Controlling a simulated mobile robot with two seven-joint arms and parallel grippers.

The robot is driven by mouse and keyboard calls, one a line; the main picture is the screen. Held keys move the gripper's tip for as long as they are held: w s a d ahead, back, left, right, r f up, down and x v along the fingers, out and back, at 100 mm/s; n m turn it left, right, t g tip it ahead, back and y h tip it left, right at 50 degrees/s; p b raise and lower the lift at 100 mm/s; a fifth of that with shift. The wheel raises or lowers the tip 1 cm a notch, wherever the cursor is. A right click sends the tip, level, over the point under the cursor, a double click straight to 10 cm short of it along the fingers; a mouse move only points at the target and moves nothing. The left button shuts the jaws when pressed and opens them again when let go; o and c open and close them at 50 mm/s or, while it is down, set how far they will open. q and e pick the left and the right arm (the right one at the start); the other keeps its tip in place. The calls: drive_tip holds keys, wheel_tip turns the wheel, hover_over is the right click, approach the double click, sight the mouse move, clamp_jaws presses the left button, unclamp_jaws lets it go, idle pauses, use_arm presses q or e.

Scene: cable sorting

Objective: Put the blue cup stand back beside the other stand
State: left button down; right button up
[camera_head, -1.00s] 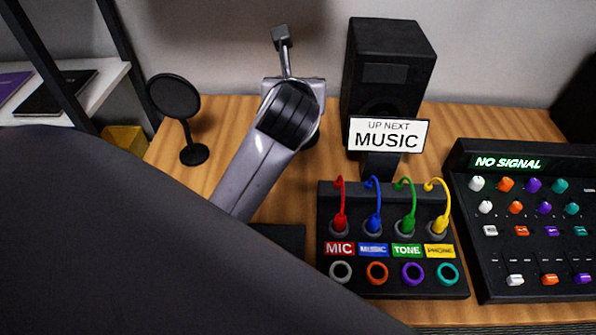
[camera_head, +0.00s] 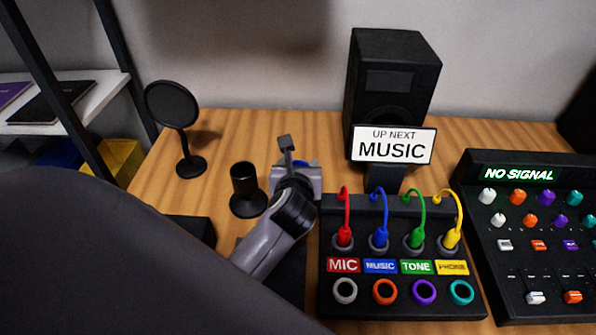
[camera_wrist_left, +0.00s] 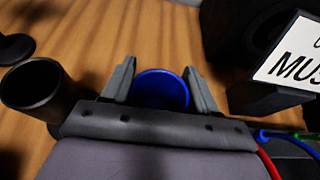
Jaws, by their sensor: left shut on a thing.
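The blue cup stand shows as a small blue patch (camera_head: 302,163) behind my left gripper (camera_head: 297,168). In the left wrist view its round blue cup (camera_wrist_left: 162,90) sits between the two fingers, and my left gripper (camera_wrist_left: 160,78) is shut on it. Its lower part is hidden, so I cannot tell whether it touches the table. The other stand, a black cup on a round base (camera_head: 246,190), stands upright just left of the gripper. It also shows at the left of the left wrist view (camera_wrist_left: 33,88). My right gripper is out of view.
A patch box (camera_head: 400,302) with red, blue, green and yellow cables is right of the gripper. The MUSIC sign (camera_head: 394,145) and a speaker (camera_head: 392,85) stand behind it. A round black pop filter (camera_head: 172,104) is at the left. Bare wood (camera_head: 235,130) lies behind the stands.

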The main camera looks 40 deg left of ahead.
use_arm(q)
drive_tip(key=shift+f, duration=0.25)
drive_tip(key=shift+c, duration=1.5)
unclamp_jaws()
drive_tip(key=shift+f, duration=0.2)
drive_tip(key=shift+r, duration=0.15)
